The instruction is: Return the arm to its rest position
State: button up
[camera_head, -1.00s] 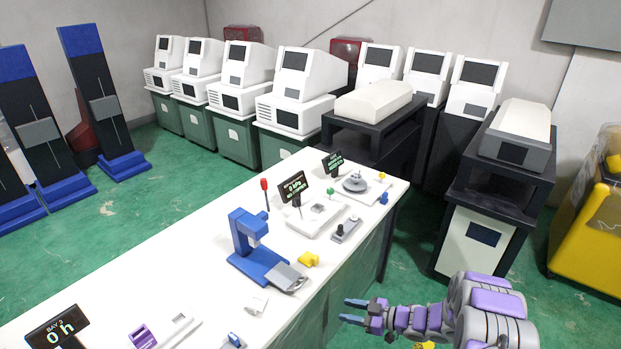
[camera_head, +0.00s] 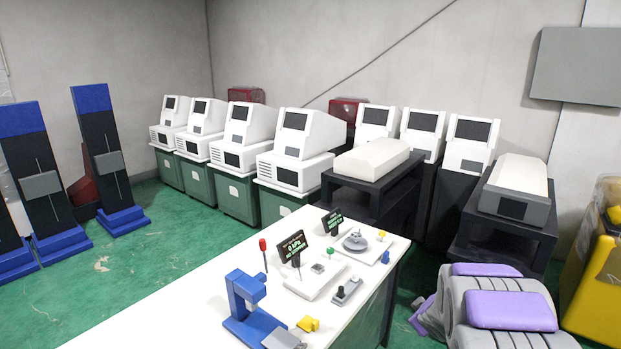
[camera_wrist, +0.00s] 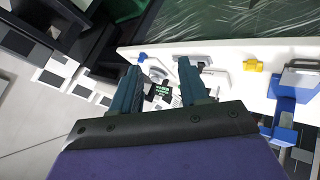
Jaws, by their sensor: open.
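My gripper (camera_wrist: 158,90) shows in the wrist view with its two teal fingers apart and nothing between them. Behind the fingers, at a distance, are the white table (camera_wrist: 225,50) and its small devices. In the head view my arm (camera_head: 495,305) is folded at the lower right, grey with purple pads.
The table holds a blue stand (camera_head: 248,310), a yellow piece (camera_head: 308,324), a white device (camera_head: 316,278) and small display signs (camera_head: 293,247). A dark rack (camera_head: 510,225) and a yellow bin (camera_head: 595,270) stand near my arm. Green floor (camera_head: 150,270) is open left of the table.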

jog(key=s+r+m+g+h, duration=0.25)
jog(key=s+r, duration=0.35)
jog(key=s, duration=0.3)
jog(key=s+a+r+m+g+y, duration=0.1)
jog(key=s+a, duration=0.4)
jog(key=s, duration=0.7)
jog(key=s+a+r+m+g+y, duration=0.1)
jog(key=s+a+g, duration=0.3)
jog(key=s, duration=0.9)
jog(key=s+a+r+m+g+y, duration=0.2)
jog(key=s+a, duration=0.5)
jog(key=s, duration=0.5)
jog(key=shift+s+a+r+g, duration=0.15)
jog(key=shift+a+r+g, duration=0.2)
jog(key=shift+r, duration=0.05)
jog(key=shift+c, duration=0.2)
